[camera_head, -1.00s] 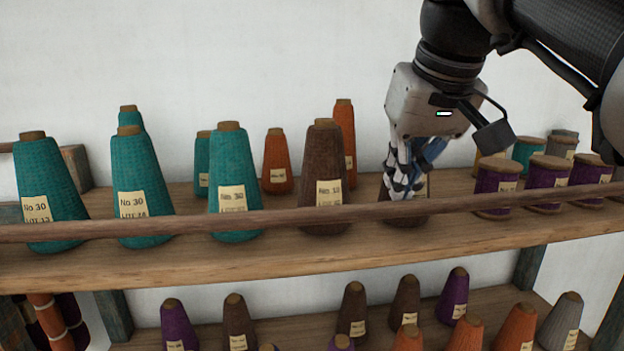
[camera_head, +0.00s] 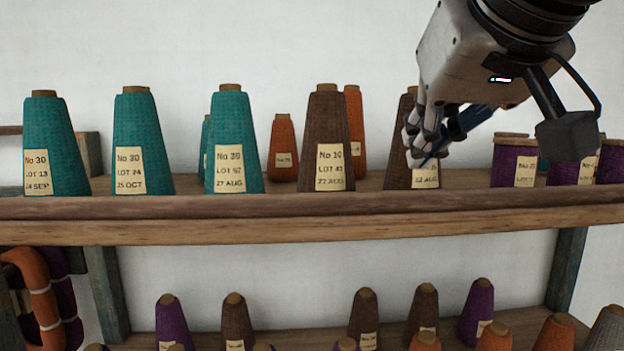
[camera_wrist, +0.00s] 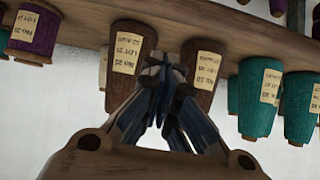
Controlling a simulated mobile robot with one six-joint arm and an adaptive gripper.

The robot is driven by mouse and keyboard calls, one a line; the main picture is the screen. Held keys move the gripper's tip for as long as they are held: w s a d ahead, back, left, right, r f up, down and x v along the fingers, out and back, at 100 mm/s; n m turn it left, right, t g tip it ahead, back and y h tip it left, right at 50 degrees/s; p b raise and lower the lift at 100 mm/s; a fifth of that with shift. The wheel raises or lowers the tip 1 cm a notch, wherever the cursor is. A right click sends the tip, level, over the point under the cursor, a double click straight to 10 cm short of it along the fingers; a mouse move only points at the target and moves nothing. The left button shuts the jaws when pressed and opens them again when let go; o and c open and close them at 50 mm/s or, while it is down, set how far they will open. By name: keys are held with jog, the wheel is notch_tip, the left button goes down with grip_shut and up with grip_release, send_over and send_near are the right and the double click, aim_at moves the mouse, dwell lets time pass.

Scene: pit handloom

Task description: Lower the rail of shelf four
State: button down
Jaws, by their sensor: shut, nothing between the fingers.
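The shelf's wooden rail (camera_head: 300,206) runs level along the front of the upper shelf, just above the shelf's front edge (camera_head: 150,232). My gripper (camera_head: 418,160) is shut and empty. It hangs above the rail, overlapping a brown cone (camera_head: 404,180) in the picture; whether it touches that cone cannot be told. In the wrist view the scene is upside down. There my closed fingers (camera_wrist: 160,65) point at the gap between two brown cones, beside a wooden band (camera_wrist: 220,50).
Teal cones (camera_head: 143,135) stand left on the upper shelf, with orange and brown ones in the middle. Purple spools (camera_head: 514,165) stand right of my gripper. A lower shelf (camera_head: 300,338) holds more cones. An orange skein (camera_head: 42,295) hangs at lower left.

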aim_at(453, 191)
jog(key=s+f+t+b, duration=0.1)
jog(key=b, duration=0.3)
jog(key=s+f+t+b, duration=0.1)
jog(key=s+t+b, duration=0.1)
jog(key=b, duration=0.2)
jog(key=shift+s+f, duration=0.1)
jog(key=shift+f, duration=0.05)
jog(key=s+f+t+b, duration=0.1)
jog(key=b, duration=0.3)
jog(key=s+f+t+b, duration=0.1)
jog(key=s+t+b, duration=0.1)
jog(key=b, duration=0.2)
jog(key=shift+s+d, duration=0.1)
jog(key=shift+s, duration=0.05)
jog(key=shift+s+f+b, duration=0.45)
jog(key=shift+f+b, duration=0.4)
jog(key=shift+s+f+b, duration=0.45)
jog(key=shift+f+b, duration=0.35)
jog(key=shift+f, duration=0.1)
jog(key=shift+s+f+b, duration=0.45)
jog(key=shift+f+b, duration=0.4)
jog(key=shift+r, duration=0.15)
